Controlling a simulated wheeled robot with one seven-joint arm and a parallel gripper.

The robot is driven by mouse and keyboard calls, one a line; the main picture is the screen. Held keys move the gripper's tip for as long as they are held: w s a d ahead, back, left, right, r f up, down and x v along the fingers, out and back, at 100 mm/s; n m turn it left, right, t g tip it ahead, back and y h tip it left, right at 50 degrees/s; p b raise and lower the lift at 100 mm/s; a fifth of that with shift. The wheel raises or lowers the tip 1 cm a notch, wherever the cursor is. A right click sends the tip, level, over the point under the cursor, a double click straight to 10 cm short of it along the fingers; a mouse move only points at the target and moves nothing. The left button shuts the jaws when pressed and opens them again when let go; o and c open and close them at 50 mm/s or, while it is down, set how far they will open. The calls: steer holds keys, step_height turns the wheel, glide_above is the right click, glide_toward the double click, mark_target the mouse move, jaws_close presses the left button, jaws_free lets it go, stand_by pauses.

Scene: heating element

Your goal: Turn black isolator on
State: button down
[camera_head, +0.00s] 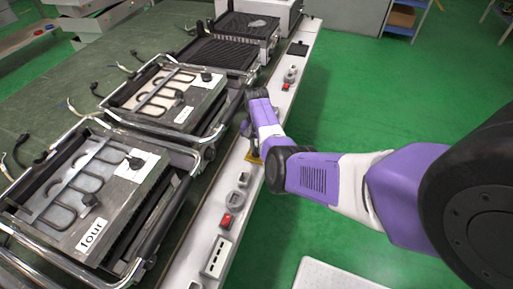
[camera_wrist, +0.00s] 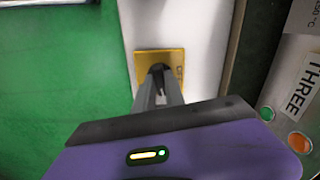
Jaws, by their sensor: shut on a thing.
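The black isolator is a dark knob (camera_wrist: 158,70) on a square yellow plate (camera_wrist: 175,55), mounted on the long white rail. In the wrist view my gripper (camera_wrist: 159,80) reaches down over the plate, with its fingers shut on the knob. The fingers hide much of the knob, so I cannot tell its turn position. In the head view the yellow plate (camera_head: 253,158) shows at the rail's edge, with my arm coming in from the right and hiding the knob.
Several heater units stand left of the rail, one labelled "four" (camera_head: 91,232). A "THREE" label (camera_wrist: 303,85), a green light (camera_wrist: 266,113) and an orange light (camera_wrist: 299,142) lie right of my gripper. Red switches (camera_head: 226,221) sit along the rail. Green floor (camera_head: 410,85) is open.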

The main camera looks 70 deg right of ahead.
mark_target(257, 149)
steer(key=shift+m, duration=1)
steer(key=c, duration=1.4)
jaws_free()
steer(key=shift+r+p, duration=0.6)
steer(key=shift+r, duration=3.3)
steer(key=shift+s, duration=0.1)
